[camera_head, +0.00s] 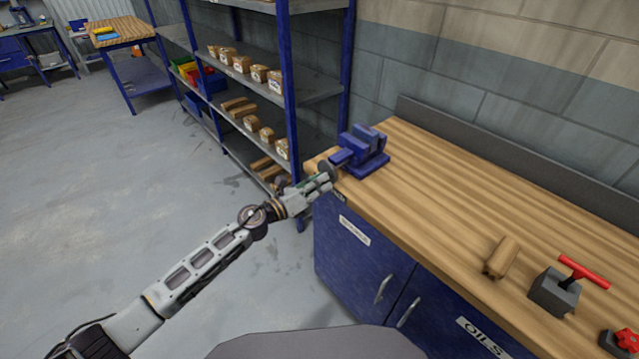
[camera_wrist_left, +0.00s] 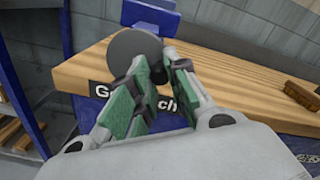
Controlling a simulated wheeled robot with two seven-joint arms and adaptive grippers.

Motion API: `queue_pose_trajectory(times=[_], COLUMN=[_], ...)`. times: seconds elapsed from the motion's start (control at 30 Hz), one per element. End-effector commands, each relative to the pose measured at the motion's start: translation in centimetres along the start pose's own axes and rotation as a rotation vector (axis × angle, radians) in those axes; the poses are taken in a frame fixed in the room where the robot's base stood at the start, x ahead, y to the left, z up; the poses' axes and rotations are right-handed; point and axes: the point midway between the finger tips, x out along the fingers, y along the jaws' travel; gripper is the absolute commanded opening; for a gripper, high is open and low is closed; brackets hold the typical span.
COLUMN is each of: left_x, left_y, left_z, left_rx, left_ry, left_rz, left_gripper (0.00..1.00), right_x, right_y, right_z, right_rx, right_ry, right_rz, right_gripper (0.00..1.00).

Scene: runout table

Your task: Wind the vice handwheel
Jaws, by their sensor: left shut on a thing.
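The blue vice (camera_head: 362,155) stands on the near left corner of the wooden bench top. Its handwheel (camera_head: 327,170) is a grey disc facing out past the bench's left end. In the left wrist view the handwheel (camera_wrist_left: 128,48) shows as a round plate, and part of the blue vice (camera_wrist_left: 150,14) shows behind it. My left gripper (camera_head: 326,182) is at the handwheel. My right gripper is not in view.
The wooden bench (camera_head: 450,205) has blue cabinets below. Open floor lies left.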

Motion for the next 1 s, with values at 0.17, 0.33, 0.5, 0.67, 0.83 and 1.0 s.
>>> queue_pose_trajectory(times=[0.17,0.33,0.5,0.67,0.83,1.0], left_x=[0.0,0.0,0.0,0.0,0.0,0.0], left_y=[-0.2,-0.3,-0.2,-0.2,-0.2,-0.2], left_z=[0.5,0.7,0.7,0.7,0.8,1.1], left_rx=[-0.108,-0.196,-0.228,-0.227,-0.241,-0.318], left_ry=[0.002,0.001,0.000,0.000,0.000,0.000], left_rz=[0.002,0.001,0.000,0.000,0.001,0.003], left_gripper=[0.00,0.00,0.00,0.00,0.00,0.00], right_x=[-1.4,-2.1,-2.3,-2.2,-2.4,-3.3], right_y=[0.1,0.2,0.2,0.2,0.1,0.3], right_z=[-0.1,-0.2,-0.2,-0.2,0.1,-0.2], right_rx=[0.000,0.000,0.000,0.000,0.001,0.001], right_ry=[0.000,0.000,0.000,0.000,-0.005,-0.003], right_rz=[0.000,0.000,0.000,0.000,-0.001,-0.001], right_gripper=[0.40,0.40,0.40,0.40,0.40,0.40])
